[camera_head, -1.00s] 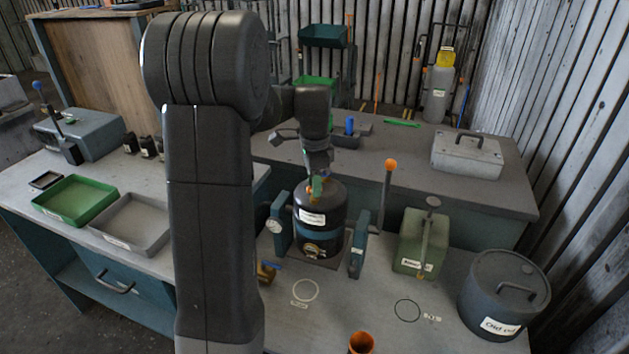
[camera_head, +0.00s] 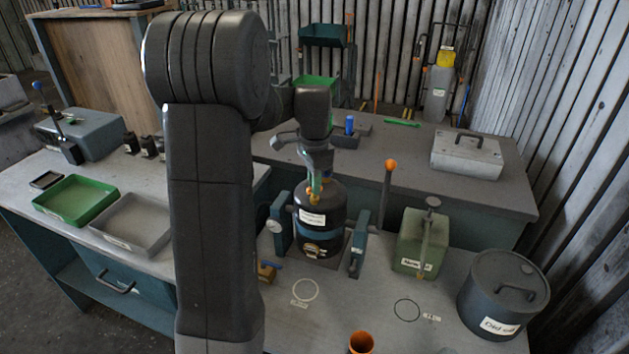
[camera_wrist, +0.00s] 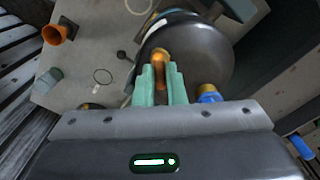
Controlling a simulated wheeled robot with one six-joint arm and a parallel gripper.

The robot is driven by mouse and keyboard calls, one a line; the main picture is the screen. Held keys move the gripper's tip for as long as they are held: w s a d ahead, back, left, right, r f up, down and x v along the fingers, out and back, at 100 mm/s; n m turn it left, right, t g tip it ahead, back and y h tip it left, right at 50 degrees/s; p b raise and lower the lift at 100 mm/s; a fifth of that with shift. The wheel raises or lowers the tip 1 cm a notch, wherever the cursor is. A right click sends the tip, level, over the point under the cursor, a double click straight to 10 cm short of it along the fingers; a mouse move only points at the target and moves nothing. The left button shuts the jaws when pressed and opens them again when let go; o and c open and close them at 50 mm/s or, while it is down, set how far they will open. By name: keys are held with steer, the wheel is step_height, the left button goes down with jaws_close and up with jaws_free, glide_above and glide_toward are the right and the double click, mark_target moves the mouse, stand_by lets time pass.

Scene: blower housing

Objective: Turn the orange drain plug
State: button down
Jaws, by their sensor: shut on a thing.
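The blower housing is a dark round body (camera_head: 320,207) with a white label, standing between two blue-grey posts on the bench. On its top is the orange drain plug (camera_wrist: 161,58), a short orange-brass piece; it shows small in the head view (camera_head: 310,196). My gripper (camera_wrist: 162,80), with pale green fingers, is shut on the orange plug, one finger on each side. In the head view my gripper (camera_head: 316,183) points down onto the top of the housing. A blue-capped brass fitting (camera_wrist: 208,94) sits beside the plug.
An orange-knobbed lever (camera_head: 390,167) stands right of the housing. A green container (camera_head: 415,240), a lidded dark pot (camera_head: 503,290) and an orange cup (camera_head: 361,342) stand on the bench. The bench front has free room around two marked rings.

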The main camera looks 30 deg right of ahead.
steer(key=n+p, duration=0.1)
steer(key=n, duration=1.2)
steer(key=shift+n+p, duration=0.3)
steer(key=n, duration=1)
steer(key=shift+n, duration=0.4)
steer(key=c, duration=1.5)
jaws_free()
steer(key=shift+r, duration=0.1)
